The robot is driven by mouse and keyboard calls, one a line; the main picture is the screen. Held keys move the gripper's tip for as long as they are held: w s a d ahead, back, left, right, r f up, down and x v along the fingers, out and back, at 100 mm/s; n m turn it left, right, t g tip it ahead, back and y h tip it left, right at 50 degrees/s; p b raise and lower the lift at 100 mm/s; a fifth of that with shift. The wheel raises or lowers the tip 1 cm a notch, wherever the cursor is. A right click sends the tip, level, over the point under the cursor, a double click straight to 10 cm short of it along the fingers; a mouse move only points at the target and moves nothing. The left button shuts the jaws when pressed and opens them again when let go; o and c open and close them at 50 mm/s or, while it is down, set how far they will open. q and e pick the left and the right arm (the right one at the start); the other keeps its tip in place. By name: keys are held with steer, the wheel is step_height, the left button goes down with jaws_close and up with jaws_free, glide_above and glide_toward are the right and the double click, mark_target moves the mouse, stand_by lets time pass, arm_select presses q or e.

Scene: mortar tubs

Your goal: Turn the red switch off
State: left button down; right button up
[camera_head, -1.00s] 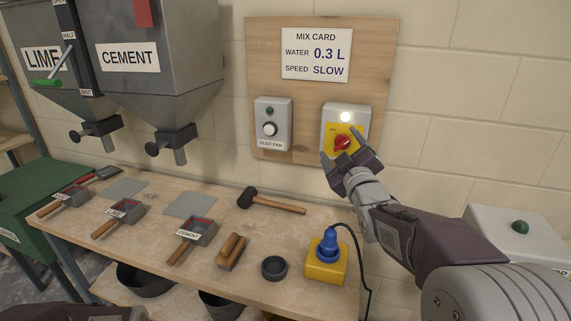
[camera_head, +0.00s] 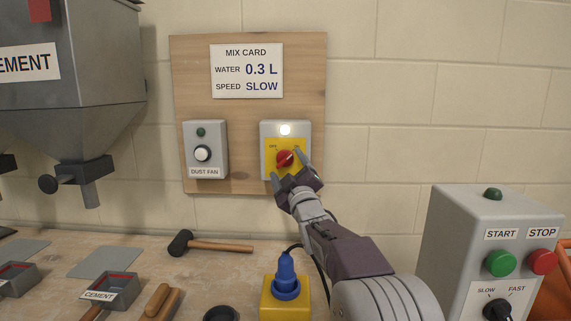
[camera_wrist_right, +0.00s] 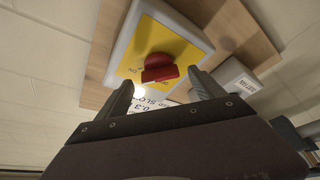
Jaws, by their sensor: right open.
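The red switch (camera_head: 285,159) is a rotary knob on a yellow plate, on a grey box (camera_head: 304,130) fixed to the wooden board. A white lamp (camera_head: 285,130) above it is lit. My right gripper (camera_head: 287,165) is open, with one finger on each side of the knob in the head view. In the right wrist view the red knob (camera_wrist_right: 160,68) shows just beyond and between the open fingertips (camera_wrist_right: 162,82); I cannot tell whether they touch it. My left gripper is not in view.
A dust fan box (camera_head: 206,150) sits left of the switch on the board. Below is a bench with a mallet (camera_head: 208,245) and a blue plug (camera_head: 286,275) in a yellow socket. A control box (camera_head: 480,215) with START and STOP buttons stands at the right.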

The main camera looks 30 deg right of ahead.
mark_target(285, 160)
steer(key=shift+x, duration=1.1)
steer(key=c, duration=1.4)
steer(key=shift+o, duration=0.2)
